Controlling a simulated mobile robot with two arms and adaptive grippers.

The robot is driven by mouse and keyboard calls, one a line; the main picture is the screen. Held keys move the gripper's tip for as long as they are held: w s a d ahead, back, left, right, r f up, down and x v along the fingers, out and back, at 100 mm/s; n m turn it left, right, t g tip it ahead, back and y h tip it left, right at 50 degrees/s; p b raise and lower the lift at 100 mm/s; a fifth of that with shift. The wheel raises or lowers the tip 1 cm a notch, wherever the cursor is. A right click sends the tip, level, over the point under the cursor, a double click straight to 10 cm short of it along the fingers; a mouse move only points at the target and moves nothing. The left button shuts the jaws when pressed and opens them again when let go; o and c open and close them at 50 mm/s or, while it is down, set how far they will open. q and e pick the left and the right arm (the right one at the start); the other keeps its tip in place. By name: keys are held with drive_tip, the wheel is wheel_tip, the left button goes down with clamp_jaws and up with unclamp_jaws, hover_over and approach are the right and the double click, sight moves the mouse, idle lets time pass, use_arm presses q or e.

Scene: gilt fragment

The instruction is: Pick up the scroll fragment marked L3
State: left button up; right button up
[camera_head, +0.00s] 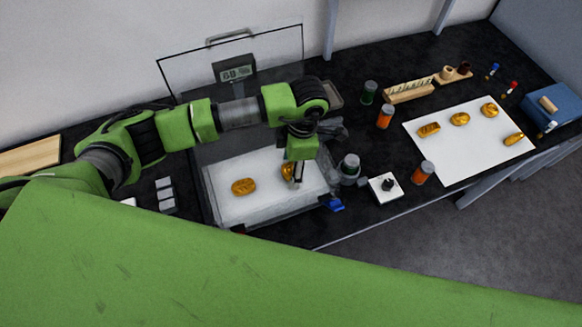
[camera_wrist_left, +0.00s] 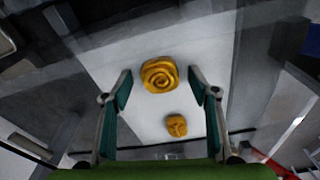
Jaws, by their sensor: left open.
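Two golden scroll fragments lie on the white surface of a clear-walled case (camera_head: 225,208). One fragment (camera_head: 244,187) lies clear on the left; the other (camera_head: 287,172) is partly hidden by my left gripper (camera_head: 298,174). In the left wrist view, a spiral-shaped fragment (camera_wrist_left: 160,75) shows between and beyond the open fingertips of the left gripper (camera_wrist_left: 159,80). A smaller-looking fragment (camera_wrist_left: 176,126) lies closer to the palm side of the picture. The left gripper holds nothing. I cannot read any L3 mark. My right gripper is out of view.
A white sheet (camera_head: 450,160) at the right bears several golden pieces. Orange-bodied jars (camera_head: 385,117) and a dark jar (camera_head: 350,165) stand near the case. A small white device (camera_head: 385,187) sits by the front edge. A scale display (camera_head: 236,73) stands behind.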

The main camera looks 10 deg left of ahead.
use_arm(q)
drive_tip(key=c, duration=1)
drive_tip(key=shift+r, duration=0.1)
